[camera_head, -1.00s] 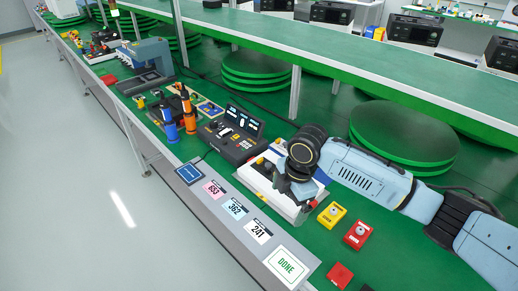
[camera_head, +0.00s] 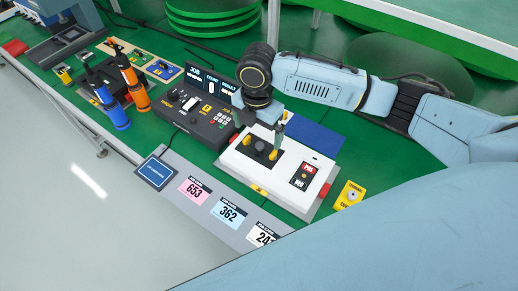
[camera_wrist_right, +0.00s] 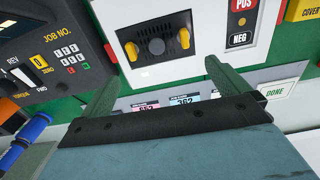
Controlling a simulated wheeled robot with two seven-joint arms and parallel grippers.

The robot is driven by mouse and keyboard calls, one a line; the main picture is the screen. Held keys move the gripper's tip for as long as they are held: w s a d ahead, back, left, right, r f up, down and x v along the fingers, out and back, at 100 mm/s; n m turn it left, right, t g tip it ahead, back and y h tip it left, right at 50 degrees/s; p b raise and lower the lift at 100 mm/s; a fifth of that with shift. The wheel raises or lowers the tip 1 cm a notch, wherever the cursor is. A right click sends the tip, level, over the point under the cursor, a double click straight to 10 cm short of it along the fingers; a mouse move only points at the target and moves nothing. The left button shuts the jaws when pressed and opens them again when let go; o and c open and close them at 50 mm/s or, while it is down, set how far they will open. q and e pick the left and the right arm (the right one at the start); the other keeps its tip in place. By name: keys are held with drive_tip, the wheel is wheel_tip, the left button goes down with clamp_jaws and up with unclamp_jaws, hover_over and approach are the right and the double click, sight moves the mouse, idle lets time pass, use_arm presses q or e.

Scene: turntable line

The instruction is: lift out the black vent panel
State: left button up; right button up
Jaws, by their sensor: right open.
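The black vent panel (camera_head: 260,151) sits in the top of a white box (camera_head: 240,165), with a yellow knob or clip on either side. In the right wrist view the panel (camera_wrist_right: 155,45) shows a round perforated vent between two yellow clips. My right gripper (camera_head: 266,130) hangs over the back of the white box, close to the panel. In the wrist view its two green fingers (camera_wrist_right: 160,70) are spread wide with nothing between them. They look apart from the panel; the exact height is hard to tell. My left gripper is not in view.
A dark console (camera_head: 200,118) with a keypad stands left of the box. A yellow button box (camera_head: 350,195) is at the right. Number cards (camera_head: 228,212) line the front edge. A blue sheet (camera_head: 315,138) lies behind the box.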

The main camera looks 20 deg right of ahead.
sight(259, 146)
drive_tip(key=shift+f, duration=0.65)
drive_tip(key=shift+w+d+f, duration=0.1)
drive_tip(key=shift+f, duration=0.6)
wheel_tip(259, 146, down, 4)
drive_tip(key=shift+w+d+f+b, duration=0.1)
drive_tip(key=shift+d+b, duration=0.05)
drive_tip(key=shift+b, duration=0.45)
drive_tip(key=shift+c, duration=0.8)
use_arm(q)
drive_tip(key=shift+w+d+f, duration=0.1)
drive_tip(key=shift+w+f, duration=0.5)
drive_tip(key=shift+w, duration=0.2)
use_arm(e)
drive_tip(key=c, duration=0.5)
drive_tip(key=shift+c, duration=0.2)
